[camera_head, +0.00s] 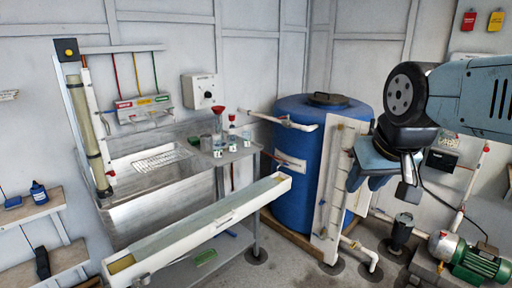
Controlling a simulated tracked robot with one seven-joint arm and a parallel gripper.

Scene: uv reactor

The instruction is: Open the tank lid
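The blue tank (296,150) stands upright against the back wall, right of the middle. A round dark lid (328,99) with a raised handle sits on its top and looks closed. My gripper (386,186) hangs at the right, nearer to the camera than the tank. It points downward and appears apart from the tank and lid, to the right of the lid in the picture. Its fingers overlap in this view, so their opening is unclear. I see nothing held in it. My arm and gripper hide part of the wall and fittings behind them.
A white upright panel (333,195) with pipes stands in front of the tank. A long white trough (205,225) crosses the foreground. A steel sink bench (150,185) with glassware is left. A green pump (478,262) sits low at right.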

